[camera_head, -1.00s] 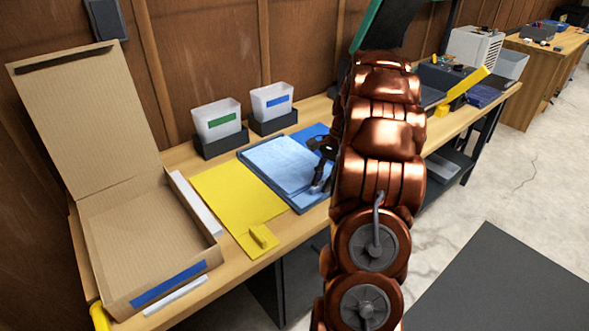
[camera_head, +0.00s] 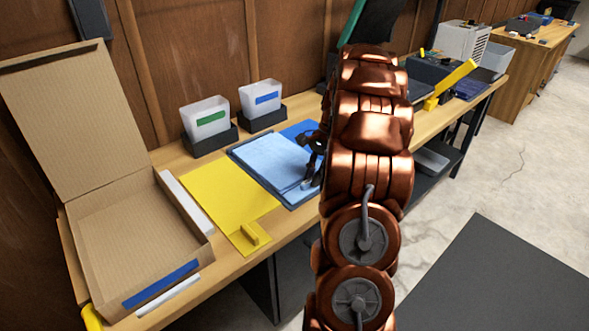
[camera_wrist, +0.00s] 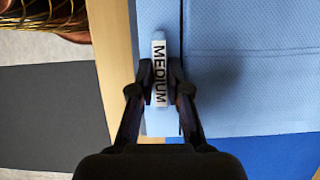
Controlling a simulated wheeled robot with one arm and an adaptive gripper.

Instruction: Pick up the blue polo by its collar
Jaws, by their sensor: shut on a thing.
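The blue polo (camera_head: 268,160) is light blue and lies folded flat on a darker blue board (camera_head: 299,129) on the bench. In the wrist view the polo (camera_wrist: 245,30) fills the upper right, with the board (camera_wrist: 262,152) below it. My gripper (camera_wrist: 161,88) has its two fingers close on either side of a narrow strip marked MEDIUM (camera_wrist: 159,55), at the polo's light blue edge. My gripper (camera_head: 309,182) also shows at the polo's right end in the head view. It is shut on the polo there; the fingers hide part of the strip. The collar's shape is unclear.
A yellow folder (camera_head: 222,205) lies left of the polo. An open cardboard box (camera_head: 135,235) stands farther left. Two white bins (camera_head: 206,119) (camera_head: 261,98) stand behind. A yellow bar (camera_head: 455,80) and dark containers stand right of my arm.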

